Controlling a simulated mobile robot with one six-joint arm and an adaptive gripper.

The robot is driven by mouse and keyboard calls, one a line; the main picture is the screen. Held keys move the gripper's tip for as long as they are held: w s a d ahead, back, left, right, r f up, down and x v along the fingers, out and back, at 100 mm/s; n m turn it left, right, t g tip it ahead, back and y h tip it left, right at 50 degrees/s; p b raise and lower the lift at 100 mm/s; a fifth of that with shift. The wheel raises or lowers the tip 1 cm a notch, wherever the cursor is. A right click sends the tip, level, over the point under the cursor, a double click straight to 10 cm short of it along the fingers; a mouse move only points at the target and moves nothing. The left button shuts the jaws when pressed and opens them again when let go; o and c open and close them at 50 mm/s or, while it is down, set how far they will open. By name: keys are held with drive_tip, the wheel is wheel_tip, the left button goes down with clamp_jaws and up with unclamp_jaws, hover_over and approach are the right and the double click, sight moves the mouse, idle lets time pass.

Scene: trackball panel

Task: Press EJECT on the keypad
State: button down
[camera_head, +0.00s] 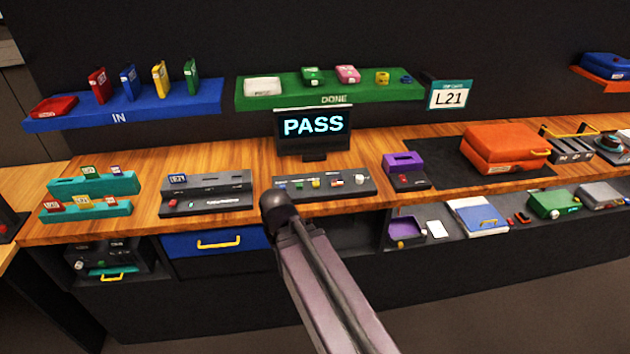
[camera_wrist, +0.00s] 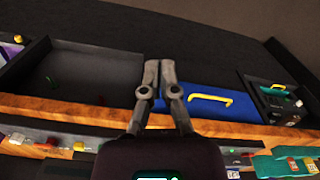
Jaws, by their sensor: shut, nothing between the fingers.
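A dark panel (camera_head: 345,190) with a row of small coloured buttons stands on the wooden counter below the screen. A part of it seems to show in the wrist view (camera_wrist: 40,150), at the lower left. No EJECT label can be read, so I cannot tell which key bears it. My gripper (camera_wrist: 159,64) shows in the wrist view with its fingertips together and empty. It is apart from the buttons. In the head view my arm reaches up in front of the counter, and the fingers cannot be made out.
The screen (camera_head: 313,127) reads PASS. A dark device (camera_head: 215,190) stands left of the panel, and a purple box (camera_head: 404,163) right of it. A blue drawer front (camera_head: 215,243) with a yellow handle lies below the counter. An orange case (camera_head: 505,145) lies farther right.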

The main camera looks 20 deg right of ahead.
idle(0.3)
wheel_tip(320, 180, up, 10)
drive_tip(key=m+t+y+p, duration=0.3)
drive_tip(key=m+t+p, duration=0.15)
drive_tip(key=t, duration=0.45)
hover_over(317, 184)
drive_tip(key=shift+w+f+m+b, duration=0.1)
drive_tip(key=shift+f+m+b, duration=0.15)
drive_tip(key=shift+b, duration=0.1)
drive_tip(key=shift+f, duration=0.15)
wheel_tip(317, 184, down, 8)
drive_tip(key=b, duration=0.8)
drive_tip(key=shift+f+b, duration=0.25)
drive_tip(key=shift+b, duration=0.15)
